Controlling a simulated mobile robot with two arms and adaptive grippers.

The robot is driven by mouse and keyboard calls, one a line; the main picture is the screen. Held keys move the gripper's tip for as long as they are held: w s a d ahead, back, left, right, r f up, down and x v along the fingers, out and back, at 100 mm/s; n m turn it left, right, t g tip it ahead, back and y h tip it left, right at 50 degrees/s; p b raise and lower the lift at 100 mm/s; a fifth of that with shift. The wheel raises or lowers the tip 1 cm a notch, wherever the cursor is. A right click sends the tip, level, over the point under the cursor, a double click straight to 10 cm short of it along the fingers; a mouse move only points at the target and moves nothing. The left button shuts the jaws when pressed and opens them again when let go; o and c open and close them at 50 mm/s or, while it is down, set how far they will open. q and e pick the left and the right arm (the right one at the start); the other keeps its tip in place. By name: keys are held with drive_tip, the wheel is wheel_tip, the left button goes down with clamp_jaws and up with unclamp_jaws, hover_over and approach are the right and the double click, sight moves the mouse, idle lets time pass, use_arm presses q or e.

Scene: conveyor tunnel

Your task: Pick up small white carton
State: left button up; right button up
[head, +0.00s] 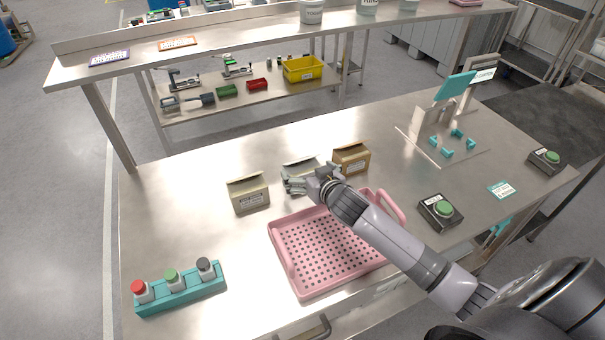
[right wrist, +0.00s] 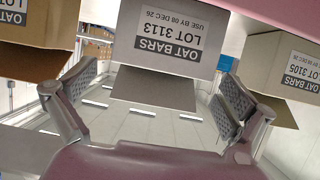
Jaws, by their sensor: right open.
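The small white carton (head: 300,168) stands in the middle of a row of three cartons on the steel table, partly hidden by my right gripper (head: 305,184). In the right wrist view the white carton (right wrist: 165,38) appears upside down, with an "OAT BARS LOT 3113" label and an open flap. My right gripper (right wrist: 160,88) is open there, with its fingertips to either side of the carton's lower image edge. A gap shows beside each finger. My left gripper is not in view.
Tan cartons stand on the left (head: 248,195) and right (head: 351,159) of the white one, close to the gripper. A pink perforated tray (head: 281,262) lies in front, under my right arm. A teal button box (head: 183,290) sits at front left.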

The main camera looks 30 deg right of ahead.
sight(303, 168)
drive_tip(key=shift+x, duration=1.8)
drive_tip(key=shift+a, duration=0.1)
drive_tip(key=shift+r, duration=0.1)
drive_tip(key=c, duration=1.9)
